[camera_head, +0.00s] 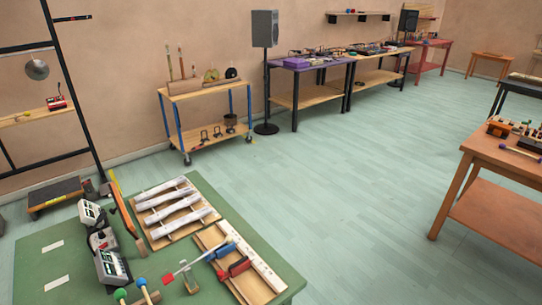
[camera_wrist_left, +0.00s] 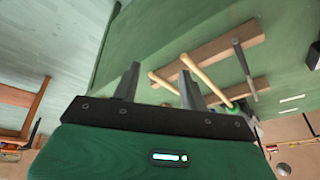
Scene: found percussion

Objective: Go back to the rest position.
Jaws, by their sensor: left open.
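My left gripper (camera_wrist_left: 160,70) shows in the left wrist view with its two grey fingers apart and nothing held between them. Beyond the fingers is the green table top (camera_wrist_left: 155,30). Two tan mallet handles (camera_wrist_left: 197,74) lie across wooden bars (camera_wrist_left: 215,47) close to the right finger. Whether the finger touches a handle I cannot tell. Neither gripper shows in the head view. My right gripper is not seen.
The green table (camera_head: 60,286) in the head view carries a board with pale bars (camera_head: 180,212), a wooden tray with blue and red pieces (camera_head: 258,285), grey devices (camera_head: 112,266) and mallets with blue and green heads (camera_head: 141,282). Open floor (camera_head: 350,200) lies to the right.

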